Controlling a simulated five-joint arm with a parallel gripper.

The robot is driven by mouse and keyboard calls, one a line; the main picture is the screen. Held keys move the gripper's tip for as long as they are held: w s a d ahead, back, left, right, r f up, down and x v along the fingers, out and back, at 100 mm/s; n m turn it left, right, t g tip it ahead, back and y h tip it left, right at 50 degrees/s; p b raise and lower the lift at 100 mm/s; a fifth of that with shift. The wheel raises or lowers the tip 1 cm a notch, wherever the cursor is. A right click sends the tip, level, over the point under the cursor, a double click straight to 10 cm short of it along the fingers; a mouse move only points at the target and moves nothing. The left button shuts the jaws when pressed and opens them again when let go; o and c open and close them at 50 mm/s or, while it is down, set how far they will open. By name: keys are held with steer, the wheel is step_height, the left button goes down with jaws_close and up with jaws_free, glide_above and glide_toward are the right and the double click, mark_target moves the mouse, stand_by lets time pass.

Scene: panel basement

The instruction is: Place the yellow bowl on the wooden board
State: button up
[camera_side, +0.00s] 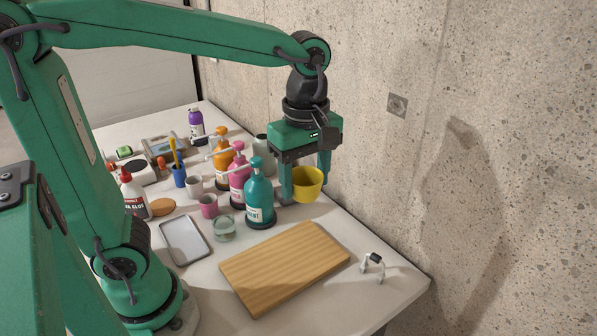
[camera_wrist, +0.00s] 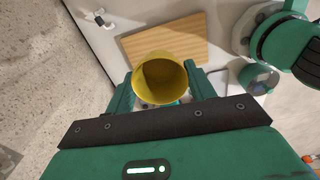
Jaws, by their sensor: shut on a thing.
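The yellow bowl (camera_side: 307,186) is held upright between the fingers of my gripper (camera_side: 307,182), raised above the table. In the wrist view the yellow bowl (camera_wrist: 160,79) sits between the two green fingers of my gripper (camera_wrist: 162,88), with its inside facing the camera. The wooden board (camera_side: 284,267) lies flat and bare on the table, in front of the gripper and lower in the side view. It also shows in the wrist view (camera_wrist: 190,40), beyond the bowl, which hides a part of its edge.
A teal pump bottle (camera_side: 260,195) stands left of my gripper, with pink (camera_side: 238,178) and orange (camera_side: 221,152) ones behind. A glass jar (camera_side: 224,229) and a grey tray (camera_side: 184,241) lie left of the board. A small white object (camera_side: 373,265) stands right of it. A concrete wall (camera_side: 480,130) is close on the right.

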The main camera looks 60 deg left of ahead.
steer(key=s+d+f+m, duration=0.1)
steer(key=s+d+m, duration=0.1)
steer(key=s+d, duration=0.15)
step_height(320, 180, down, 11)
steer(key=shift+s+a, duration=0.2)
steer(key=shift+a, duration=0.15)
glide_above(296, 254)
step_height(296, 254, down, 7)
steer(key=shift+r, duration=0.1)
stand_by(0.4)
steer(key=shift+f, duration=2.1)
steer(key=shift+f, duration=0.1)
